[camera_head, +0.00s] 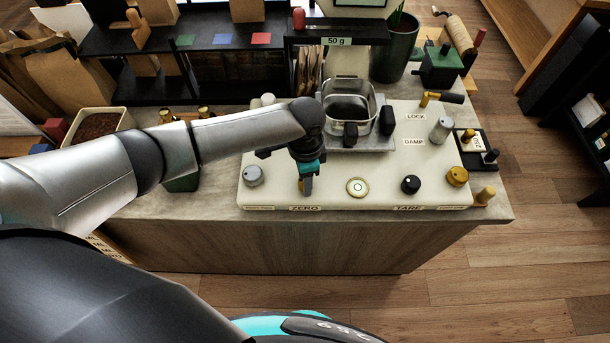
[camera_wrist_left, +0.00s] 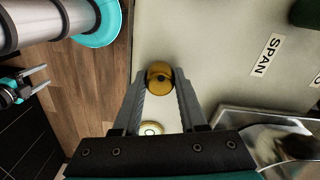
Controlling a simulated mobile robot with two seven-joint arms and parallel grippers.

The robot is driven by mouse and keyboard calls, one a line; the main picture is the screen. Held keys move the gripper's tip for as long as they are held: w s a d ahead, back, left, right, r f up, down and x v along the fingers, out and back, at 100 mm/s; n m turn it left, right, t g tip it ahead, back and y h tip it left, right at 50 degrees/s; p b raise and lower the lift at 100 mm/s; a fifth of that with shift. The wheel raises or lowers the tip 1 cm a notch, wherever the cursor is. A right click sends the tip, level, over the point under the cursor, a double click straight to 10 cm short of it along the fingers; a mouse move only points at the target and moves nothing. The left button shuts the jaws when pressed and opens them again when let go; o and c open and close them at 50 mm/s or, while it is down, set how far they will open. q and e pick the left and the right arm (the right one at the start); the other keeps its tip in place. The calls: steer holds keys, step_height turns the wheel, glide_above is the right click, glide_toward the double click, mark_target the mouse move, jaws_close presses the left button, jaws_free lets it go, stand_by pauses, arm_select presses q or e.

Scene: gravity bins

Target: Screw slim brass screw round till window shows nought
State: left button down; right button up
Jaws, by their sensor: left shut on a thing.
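My left gripper (camera_head: 306,192) points down at the front of the cream scale panel, above the ZERO label (camera_head: 304,208). In the left wrist view its two fingers (camera_wrist_left: 160,80) are shut on a brass screw head (camera_wrist_left: 159,72). In the head view the screw shows only as a small brass piece below the gripper, mostly hidden. I cannot make out a window with a reading. My right gripper (camera_wrist_left: 38,80) shows at the left edge of the left wrist view, over the floor, its fingers apart and empty.
A round level (camera_head: 357,187), a black knob (camera_head: 411,184) and a brass knob (camera_head: 457,176) stand to the right on the panel. A grey knob (camera_head: 253,176) is to the left.

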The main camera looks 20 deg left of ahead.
stand_by(0.5)
arm_select(q)
steer(key=shift+c, duration=2.3)
jaws_free()
steer(key=shift+r, duration=0.1)
step_height(320, 180, up, 15)
